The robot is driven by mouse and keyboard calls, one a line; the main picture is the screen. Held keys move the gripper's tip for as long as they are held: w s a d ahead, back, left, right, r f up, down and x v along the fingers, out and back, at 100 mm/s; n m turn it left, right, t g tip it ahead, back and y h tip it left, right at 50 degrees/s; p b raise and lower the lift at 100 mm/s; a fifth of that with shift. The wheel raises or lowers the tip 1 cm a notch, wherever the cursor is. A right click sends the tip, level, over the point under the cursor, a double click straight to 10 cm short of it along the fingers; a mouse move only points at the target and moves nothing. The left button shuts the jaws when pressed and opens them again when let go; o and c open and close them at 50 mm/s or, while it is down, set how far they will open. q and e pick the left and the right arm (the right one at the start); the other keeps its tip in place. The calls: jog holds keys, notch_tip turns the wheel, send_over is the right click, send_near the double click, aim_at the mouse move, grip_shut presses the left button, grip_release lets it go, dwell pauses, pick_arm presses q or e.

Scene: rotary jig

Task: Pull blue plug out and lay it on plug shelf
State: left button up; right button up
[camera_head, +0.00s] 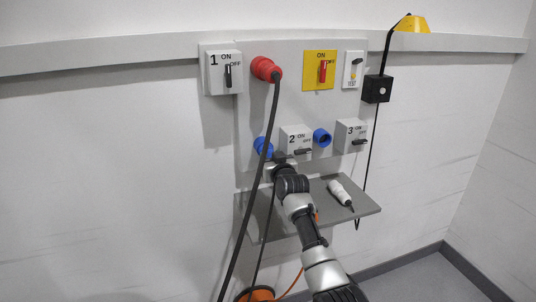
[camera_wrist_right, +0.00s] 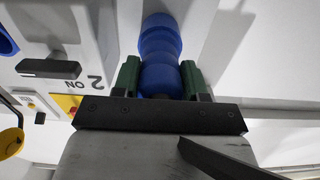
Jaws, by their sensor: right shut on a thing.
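The blue plug (camera_head: 262,146) is at the panel's lower left, left of switch box 2. In the right wrist view the blue plug (camera_wrist_right: 160,76) stands between the green fingers of my right gripper (camera_wrist_right: 158,80), which is shut on it. In the head view my right gripper (camera_head: 272,160) is at the plug, and my wrist partly hides it. I cannot tell how deep the plug sits in its socket. The grey plug shelf (camera_head: 362,208) is below the panel, partly behind my right arm. My left gripper is not in view.
A white plug-like object (camera_head: 340,192) lies on the shelf. Switch box 2 (camera_head: 296,140) is close beside my gripper. A red plug (camera_head: 265,68) is above, its black cable (camera_head: 256,180) hanging past the blue plug. Another blue fitting (camera_head: 322,138) is right of box 2.

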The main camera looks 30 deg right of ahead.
jog(key=shift+s+a+f+p, duration=0.1)
jog(key=shift+s+f+p, duration=0.05)
jog(key=shift+s+p, duration=0.2)
jog(key=shift+p+v, duration=0.45)
jog(key=shift+v, duration=0.35)
jog(key=shift+s+p, duration=0.35)
jog(key=shift+p, duration=0.1)
jog(key=shift+p+v, duration=1.5)
jog(key=shift+v, duration=0.5)
jog(key=s+a+f+n+y+b, duration=0.1)
jog(key=s+a+f+y+b, duration=0.15)
jog(key=s+a+f, duration=0.55)
jog(key=s+a+f+n+y+b, duration=0.1)
jog(key=s+a+b, duration=0.1)
jog(key=s+a, duration=0.5)
jog(key=s+a+f+y+b, duration=0.1)
jog(key=s+a+f+b, duration=0.1)
jog(key=s+a, duration=0.5)
jog(key=s+b, duration=0.1)
jog(key=s, duration=0.4)
jog(key=shift+s+a+n+t, duration=0.3)
jog(key=shift+s+a+n, duration=0.05)
jog(key=shift+s+n, duration=0.05)
